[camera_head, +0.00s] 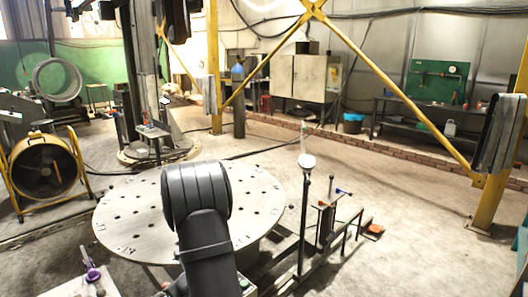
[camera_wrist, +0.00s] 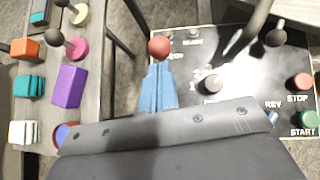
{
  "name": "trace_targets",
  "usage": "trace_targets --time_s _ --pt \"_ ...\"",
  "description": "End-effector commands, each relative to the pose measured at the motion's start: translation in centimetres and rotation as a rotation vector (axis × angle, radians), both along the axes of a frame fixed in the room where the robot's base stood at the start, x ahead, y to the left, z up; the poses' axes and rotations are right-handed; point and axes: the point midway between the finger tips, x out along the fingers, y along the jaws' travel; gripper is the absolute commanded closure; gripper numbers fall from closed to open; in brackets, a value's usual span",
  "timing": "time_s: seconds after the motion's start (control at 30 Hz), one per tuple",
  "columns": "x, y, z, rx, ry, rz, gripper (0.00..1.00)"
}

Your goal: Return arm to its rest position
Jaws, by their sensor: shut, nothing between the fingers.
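In the wrist view my gripper (camera_wrist: 160,70) shows as two blue fingers pressed together with nothing between them. They reach out past my dark grey wrist housing, which fills the bottom of that view. A red ball knob (camera_wrist: 159,47) appears just beyond the fingertips; I cannot tell whether they touch it. In the head view my black arm rises from the bottom centre in front of the round perforated table (camera_head: 125,190). My gripper cannot be made out in the head view.
A control panel (camera_wrist: 245,75) with a red stop button (camera_wrist: 300,81) and a green start button (camera_wrist: 308,119) lies right of my fingers. On the left, a grey bench holds an orange block (camera_wrist: 26,49), a purple block (camera_wrist: 69,86) and several other pieces.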

Motion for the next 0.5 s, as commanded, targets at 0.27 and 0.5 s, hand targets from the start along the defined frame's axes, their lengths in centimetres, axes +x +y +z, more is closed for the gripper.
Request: trace_targets --time_s 0.27,0.5 --pt "-0.12 -0.1 -0.07 0.0 -0.001 0.001 1.0" --pt "0.36 0.21 0.28 0.0 -0.001 0.002 1.0"
